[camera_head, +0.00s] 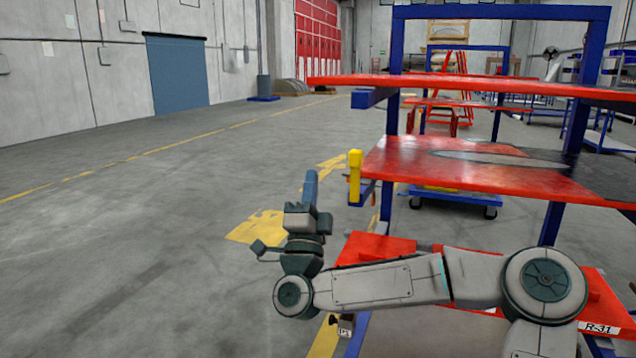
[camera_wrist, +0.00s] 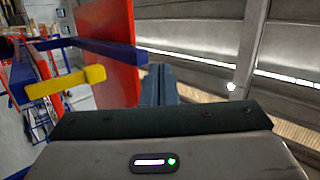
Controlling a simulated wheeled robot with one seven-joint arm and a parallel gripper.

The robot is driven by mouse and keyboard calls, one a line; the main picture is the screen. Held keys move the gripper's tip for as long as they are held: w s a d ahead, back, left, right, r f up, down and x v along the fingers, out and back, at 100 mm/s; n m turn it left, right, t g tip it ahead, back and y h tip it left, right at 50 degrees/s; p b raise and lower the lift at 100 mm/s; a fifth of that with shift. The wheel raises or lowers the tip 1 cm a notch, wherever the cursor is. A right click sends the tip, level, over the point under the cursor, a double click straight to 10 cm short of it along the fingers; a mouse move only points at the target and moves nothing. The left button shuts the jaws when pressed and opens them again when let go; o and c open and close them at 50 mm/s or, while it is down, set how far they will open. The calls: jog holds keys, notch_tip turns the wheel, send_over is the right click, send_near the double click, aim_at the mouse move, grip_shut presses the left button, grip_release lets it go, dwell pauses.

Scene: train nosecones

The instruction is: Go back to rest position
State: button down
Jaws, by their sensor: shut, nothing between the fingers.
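My gripper (camera_head: 310,188) shows in the head view at the end of my arm, left of the red and blue rack. Its fingers point up and are shut with nothing between them. In the wrist view the closed fingers (camera_wrist: 159,85) stand up beyond the dark gripper body. The gripper is apart from the rack's red shelf (camera_head: 400,165) and its yellow post (camera_head: 355,177).
The rack has a red upper shelf (camera_head: 450,85), a middle shelf and a lower red shelf (camera_head: 375,249), all close to my arm on the right. A blue cart (camera_head: 455,199) stands behind it. The grey floor (camera_head: 120,250) on the left is clear.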

jog(key=a+f+n+g+y+p, duration=0.1)
jog(key=a+n+g+y+p, duration=0.2)
jog(key=a+n+y, duration=0.85)
notch_tip(320, 180, down, 10)
jog(key=s+a+f+n+g+y+p, duration=0.1)
jog(key=s+a+n+g+y+p, duration=0.15)
jog(key=n+g+p, duration=0.65)
jog(key=s+d+r+g+h+p, duration=0.1)
jog(key=s+d+g+h+p, duration=0.2)
jog(key=d, duration=0.5)
jog(key=s+d+r+g+h+p, duration=0.2)
jog(key=s+d+g+h, duration=0.25)
jog(key=d, duration=0.35)
jog(key=s+d+r+m+g+h+p, duration=0.1)
jog(key=s+d+r+g+p, duration=0.1)
jog(key=s+d, duration=0.3)
jog(key=s+d+r+m+g+h+p, duration=0.1)
jog(key=s+d+r, duration=0.4)
jog(key=s, duration=0.8)
jog(key=shift+s+d+m+g+p, duration=0.2)
jog(key=shift+d+m+g+p, duration=0.4)
jog(key=shift+p, duration=0.45)
